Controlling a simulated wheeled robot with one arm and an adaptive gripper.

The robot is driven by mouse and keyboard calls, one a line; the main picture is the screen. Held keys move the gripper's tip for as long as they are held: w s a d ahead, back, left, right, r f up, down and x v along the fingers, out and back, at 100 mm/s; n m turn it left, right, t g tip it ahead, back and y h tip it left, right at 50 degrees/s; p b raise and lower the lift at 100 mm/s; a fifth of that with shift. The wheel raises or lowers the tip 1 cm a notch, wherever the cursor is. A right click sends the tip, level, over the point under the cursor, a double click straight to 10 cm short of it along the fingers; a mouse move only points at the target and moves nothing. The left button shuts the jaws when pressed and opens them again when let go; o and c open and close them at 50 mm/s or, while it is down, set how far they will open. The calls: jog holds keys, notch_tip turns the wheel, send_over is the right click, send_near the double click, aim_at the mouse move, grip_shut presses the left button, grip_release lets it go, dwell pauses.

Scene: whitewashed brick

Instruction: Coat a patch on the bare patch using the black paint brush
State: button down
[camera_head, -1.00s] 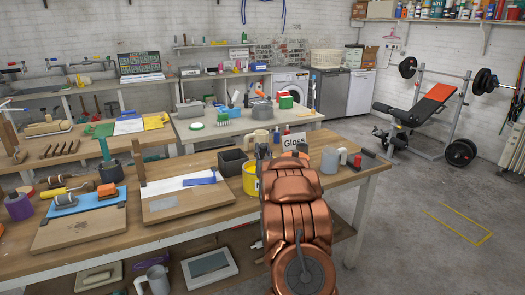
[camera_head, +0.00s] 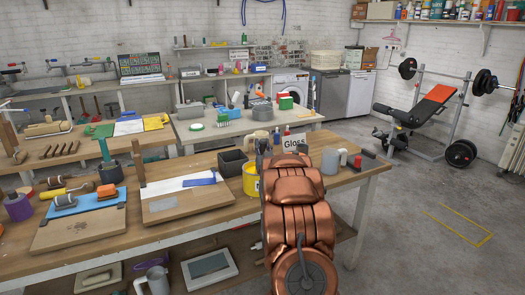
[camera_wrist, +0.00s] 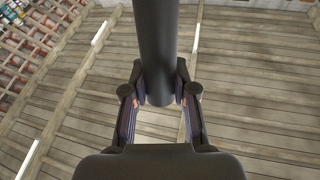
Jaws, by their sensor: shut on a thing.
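In the wrist view, my gripper (camera_wrist: 158,97) is shut on a thick black cylinder (camera_wrist: 157,45), which looks like the handle of the black paint brush. Its bristles are not visible. In the head view my copper arm hides most of the gripper, which is above the bench beside the yellow tin (camera_head: 250,182). A wooden board (camera_head: 182,208) left of the tin bears a white area, a blue strip (camera_head: 200,181) and a small pale rectangle (camera_head: 162,205). Another board (camera_head: 80,232) further left has a faint mark. I cannot tell which of these is the bare patch.
A dark box (camera_head: 232,162) is behind the tin and a grey mug (camera_head: 330,160) is to the right. An upright wooden handle (camera_head: 138,163) rises behind the middle board.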

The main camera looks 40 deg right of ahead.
jog(key=shift+r, duration=2.45)
